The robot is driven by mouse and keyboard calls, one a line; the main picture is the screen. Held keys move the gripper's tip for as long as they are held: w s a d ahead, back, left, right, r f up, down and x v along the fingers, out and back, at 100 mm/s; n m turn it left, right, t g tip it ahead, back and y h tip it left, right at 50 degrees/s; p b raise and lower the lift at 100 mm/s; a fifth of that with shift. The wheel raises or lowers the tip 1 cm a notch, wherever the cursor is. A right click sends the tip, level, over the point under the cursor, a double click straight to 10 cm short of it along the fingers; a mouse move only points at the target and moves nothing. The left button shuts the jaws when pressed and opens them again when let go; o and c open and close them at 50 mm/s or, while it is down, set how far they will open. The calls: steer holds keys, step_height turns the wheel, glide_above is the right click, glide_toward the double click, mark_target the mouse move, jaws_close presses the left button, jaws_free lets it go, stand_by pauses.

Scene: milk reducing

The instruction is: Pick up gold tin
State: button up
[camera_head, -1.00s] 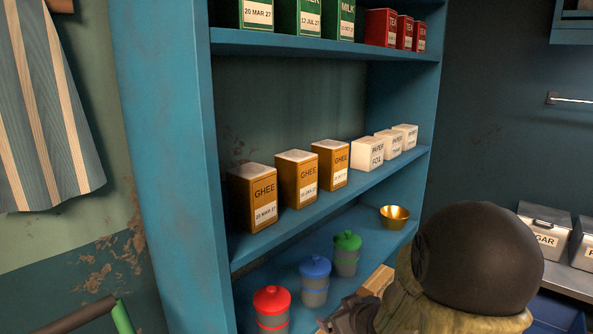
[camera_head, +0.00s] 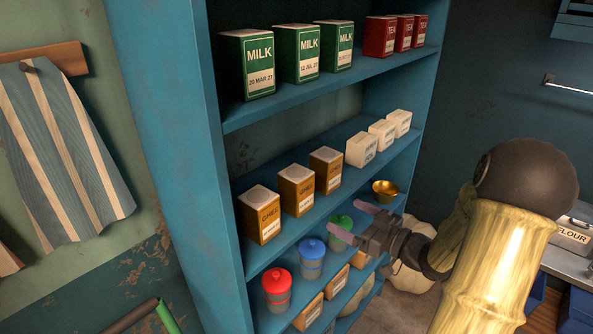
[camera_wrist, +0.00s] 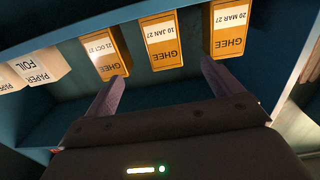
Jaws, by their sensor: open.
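My gripper (camera_head: 349,219) is open and empty, in front of the shelves, below and right of the tins. The wrist view shows the tins inverted: 20 MAR 27 (camera_wrist: 230,30), 10 JAN 27 (camera_wrist: 162,42) and 21 OCT 27 (camera_wrist: 105,54). The open fingers (camera_wrist: 158,70) point towards the row, with the 10 JAN 27 tin between their lines. No tin is gripped.
White boxes (camera_head: 361,149) stand right of the tins. Green milk cartons (camera_head: 297,54) and red tea tins (camera_head: 380,36) fill the shelf above.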

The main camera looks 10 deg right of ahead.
mark_target(307, 193)
steer(key=shift+s+r, duration=0.15)
steer(key=shift+r, duration=0.25)
steer(key=p+x, duration=0.2)
steer(key=x, duration=0.3)
steer(key=p+x, duration=0.3)
steer(key=x, duration=0.3)
steer(key=shift+a+r, duration=0.2)
steer(key=shift+r, duration=0.05)
steer(key=shift+w+a+f, duration=0.15)
steer(key=shift+w+a, duration=0.05)
steer(key=shift+w, duration=0.3)
